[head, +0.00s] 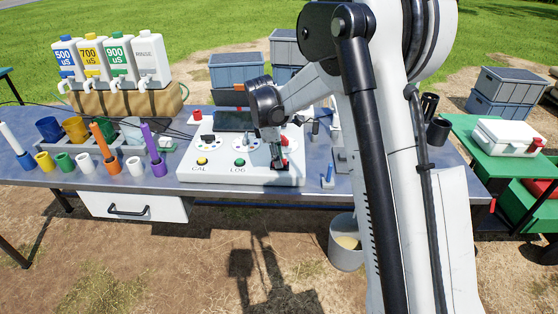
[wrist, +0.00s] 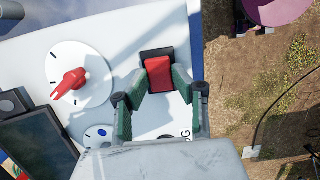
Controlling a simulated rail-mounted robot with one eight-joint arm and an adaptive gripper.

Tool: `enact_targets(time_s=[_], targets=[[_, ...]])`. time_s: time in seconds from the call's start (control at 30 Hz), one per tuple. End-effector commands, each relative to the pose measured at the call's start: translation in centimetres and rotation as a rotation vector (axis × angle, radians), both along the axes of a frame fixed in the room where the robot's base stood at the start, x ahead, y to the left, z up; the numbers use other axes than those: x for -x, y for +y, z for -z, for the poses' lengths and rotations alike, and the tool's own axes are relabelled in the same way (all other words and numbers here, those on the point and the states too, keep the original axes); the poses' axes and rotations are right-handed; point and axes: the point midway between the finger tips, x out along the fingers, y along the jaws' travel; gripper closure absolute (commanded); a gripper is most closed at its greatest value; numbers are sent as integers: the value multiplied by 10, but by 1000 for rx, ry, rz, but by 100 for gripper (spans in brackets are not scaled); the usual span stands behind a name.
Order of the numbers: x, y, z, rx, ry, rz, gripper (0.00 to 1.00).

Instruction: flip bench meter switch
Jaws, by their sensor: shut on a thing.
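The bench meter (head: 215,172) is a white sloped console on the blue-grey table, with a dark screen (head: 234,121), dials and the labels CAL and LOG. The red switch (wrist: 159,75) sits in a black housing near the meter's edge in the wrist view. In the head view it shows small beneath my gripper (head: 279,153), partly covered. In the wrist view my gripper (wrist: 161,80) has its green-grey fingers closed in on both sides of the red switch. The switch's exact tilt is hard to tell.
A dial with a red knob (wrist: 70,82) lies close beside the switch. A yellow button (head: 202,161) and a green button (head: 240,162) are on the front panel. Coloured cups and tubes stand to the left. A grey bucket (head: 346,245) stands below the table's front edge.

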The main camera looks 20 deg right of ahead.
Motion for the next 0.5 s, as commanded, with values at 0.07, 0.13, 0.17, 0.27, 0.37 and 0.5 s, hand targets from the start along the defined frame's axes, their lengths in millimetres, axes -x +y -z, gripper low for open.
enact_targets(time_s=[0.07, 0.13, 0.17, 0.27, 0.37, 0.5], targets=[[0, 0, 0, 0, 1, 0, 100], [0, 0, 0, 0, 1, 0, 100], [0, 0, 0, -1, 1, 0, 100], [0, 0, 0, -1, 1, 0, 64], [0, 0, 0, -1, 1, 0, 57], [0, 0, 0, -2, 0, 0, 57]])
